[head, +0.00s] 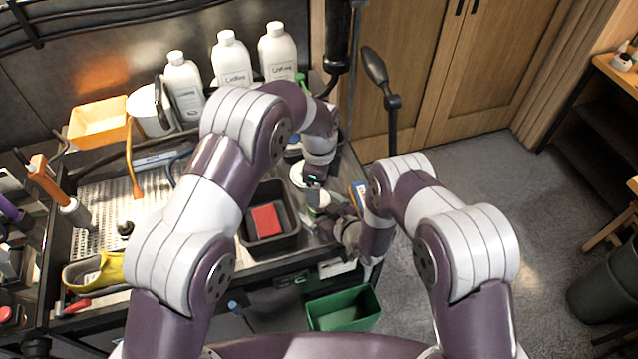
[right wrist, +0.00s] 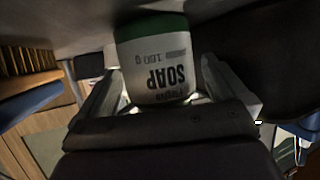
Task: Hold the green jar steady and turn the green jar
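The green jar (right wrist: 155,65) fills the middle of the right wrist view. It has a white body with upside-down SOAP lettering and a green lid (right wrist: 150,27). My right gripper (right wrist: 160,95) has a finger on each side of the white body and appears shut on it. In the head view my right gripper (head: 330,218) is low at the right end of the bench, with the jar (head: 321,200) mostly hidden by the grippers. My left gripper (head: 313,184) points down just above the jar; its fingers are too small to tell open from shut.
A black tray (head: 287,243) with a red block (head: 266,221) stands left of the grippers. White bottles (head: 231,62) and an orange bin (head: 98,122) line the bench's back. A green bin (head: 343,310) is below the bench's front edge.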

